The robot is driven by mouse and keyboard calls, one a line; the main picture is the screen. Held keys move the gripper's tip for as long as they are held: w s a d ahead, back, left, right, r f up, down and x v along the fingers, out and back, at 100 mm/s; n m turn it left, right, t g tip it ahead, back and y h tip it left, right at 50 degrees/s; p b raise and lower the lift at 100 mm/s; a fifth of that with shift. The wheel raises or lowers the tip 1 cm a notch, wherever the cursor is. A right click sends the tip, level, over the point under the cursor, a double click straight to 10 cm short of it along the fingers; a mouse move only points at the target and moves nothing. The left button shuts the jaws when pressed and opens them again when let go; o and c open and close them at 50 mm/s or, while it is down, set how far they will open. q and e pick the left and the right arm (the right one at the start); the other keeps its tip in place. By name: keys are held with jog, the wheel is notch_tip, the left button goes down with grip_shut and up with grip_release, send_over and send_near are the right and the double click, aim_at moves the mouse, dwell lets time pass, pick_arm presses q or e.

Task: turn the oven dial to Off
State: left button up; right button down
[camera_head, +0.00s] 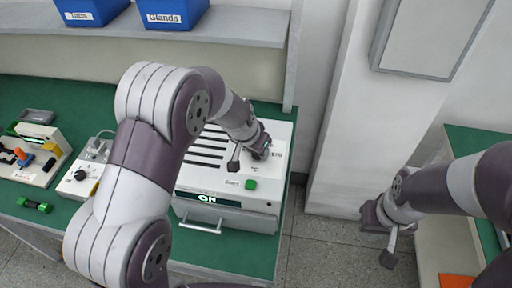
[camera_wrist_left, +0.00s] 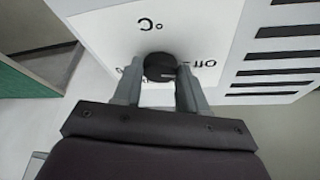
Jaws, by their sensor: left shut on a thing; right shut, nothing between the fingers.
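The white oven (camera_head: 225,190) stands on the green bench, with its dial on the sloped top panel. My left gripper (camera_head: 260,153) reaches over it and hides most of the dial in the head view. In the left wrist view the round black dial (camera_wrist_left: 160,65) sits between the two grey fingers of my left gripper (camera_wrist_left: 160,85), which are shut on it. A pale mark on the dial points right, towards the upside-down Off label (camera_wrist_left: 201,64). My right gripper (camera_head: 385,243) is shut and empty, apart from the oven at the right.
A green button (camera_head: 251,184) and a lit display (camera_head: 208,198) are on the oven. A small device with a black knob (camera_head: 80,175) and a connector board (camera_head: 35,155) stand left. Blue bins (camera_head: 172,13) sit on the shelf above. Floor is clear between the benches.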

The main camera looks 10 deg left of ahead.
pick_arm(q)
jog(key=o, duration=1.1)
jog(key=shift+c, duration=0.2)
jog(key=b+v, duration=0.1)
jog(key=v, duration=1.1)
jog(key=shift+r, duration=0.3)
jog(key=shift+s, duration=0.1)
jog(key=s+a+f+n, duration=0.1)
jog(key=s+f, duration=0.1)
jog(key=s+a+f+n+g, duration=0.1)
jog(key=s+f, duration=0.1)
jog(key=s, duration=0.1)
jog(key=s+a+f+n+y, duration=0.1)
jog(key=s+f, duration=0.1)
jog(key=s, duration=0.1)
jog(key=shift+f, duration=0.1)
jog(key=s+a+f+n+g, duration=0.1)
jog(key=s+a+f, duration=0.1)
jog(key=s, duration=0.6)
jog(key=shift+a+f+g+y, duration=0.3)
jog(key=shift+f+g+y, duration=0.1)
jog(key=shift+f, duration=0.2)
